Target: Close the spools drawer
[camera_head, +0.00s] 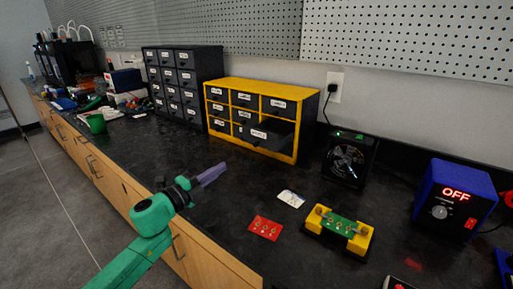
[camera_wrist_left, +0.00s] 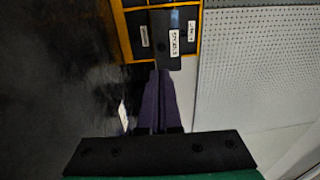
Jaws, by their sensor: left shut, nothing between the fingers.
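A yellow-framed cabinet (camera_head: 262,86) with several dark labelled drawers stands on the black bench against the wall. One drawer (camera_head: 268,134) in its lower right part is pulled out toward the front; I take it as the spools drawer. Its white-labelled front also shows at the top of the left wrist view (camera_wrist_left: 174,42), upright in line with my fingers. My left gripper (camera_head: 215,172) is shut and empty, above the bench in front and to the left of the cabinet. Its purple fingers (camera_wrist_left: 160,85) point toward the drawer, apparently apart from it. My right gripper is not visible.
A dark drawer cabinet (camera_head: 183,82) stands to the left. A fan (camera_head: 348,160), a blue power supply box (camera_head: 454,198), a yellow holder with a green board (camera_head: 340,228), a red board (camera_head: 265,228) and a white packet (camera_head: 291,198) lie to the right. Bench in front of the cabinet is clear.

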